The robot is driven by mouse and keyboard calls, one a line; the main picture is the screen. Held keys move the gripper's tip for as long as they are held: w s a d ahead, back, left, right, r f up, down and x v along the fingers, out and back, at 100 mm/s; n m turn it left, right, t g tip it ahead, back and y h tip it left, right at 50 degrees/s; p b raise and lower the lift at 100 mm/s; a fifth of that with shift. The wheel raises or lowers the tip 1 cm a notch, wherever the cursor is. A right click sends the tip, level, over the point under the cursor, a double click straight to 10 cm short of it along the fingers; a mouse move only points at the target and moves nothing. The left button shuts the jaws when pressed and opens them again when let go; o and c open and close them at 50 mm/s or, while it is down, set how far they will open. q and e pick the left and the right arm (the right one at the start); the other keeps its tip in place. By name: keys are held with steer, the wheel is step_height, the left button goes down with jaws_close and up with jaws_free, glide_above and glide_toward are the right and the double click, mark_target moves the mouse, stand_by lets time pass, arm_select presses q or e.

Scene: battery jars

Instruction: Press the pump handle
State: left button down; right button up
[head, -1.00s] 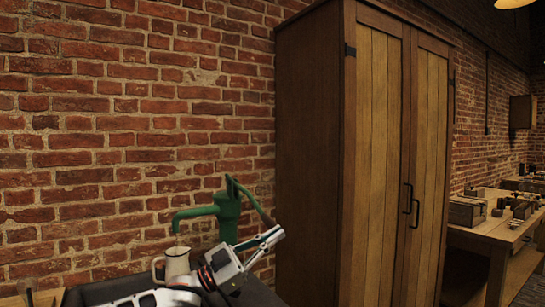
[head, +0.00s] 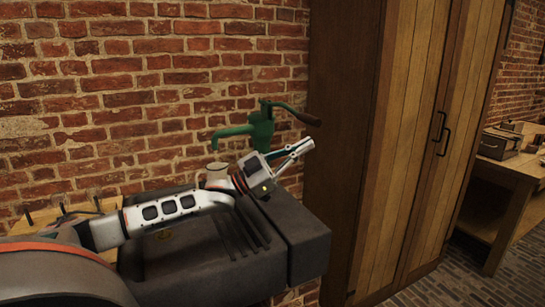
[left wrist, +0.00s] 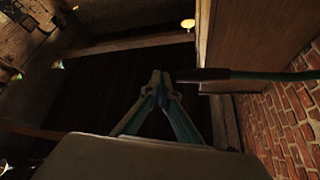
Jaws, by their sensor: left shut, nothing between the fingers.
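The green pump (head: 261,132) stands by the brick wall behind the sink, its spout pointing left. Its handle (head: 303,116) reaches out to the right and slopes slightly down to a dark brown grip. My left gripper (head: 306,146) is shut and empty, just below the handle in the head view. In the left wrist view the shut fingertips (left wrist: 160,78) lie to the left of the handle's brown grip (left wrist: 205,74), with a gap between them in the picture. I cannot tell the gap in depth. My right gripper is not in view.
A cream jug (head: 217,176) stands under the spout, partly behind my left arm. The dark grey sink (head: 305,235) lies below my arm. A tall wooden cabinet (head: 400,150) stands close on the right. A workbench (head: 510,165) is beyond it.

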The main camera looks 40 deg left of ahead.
arm_select(q)
steer(key=v, duration=0.8)
steer(key=shift+a+f+p, duration=0.25)
steer(key=shift+a+p, duration=0.15)
steer(key=shift+a, duration=0.05)
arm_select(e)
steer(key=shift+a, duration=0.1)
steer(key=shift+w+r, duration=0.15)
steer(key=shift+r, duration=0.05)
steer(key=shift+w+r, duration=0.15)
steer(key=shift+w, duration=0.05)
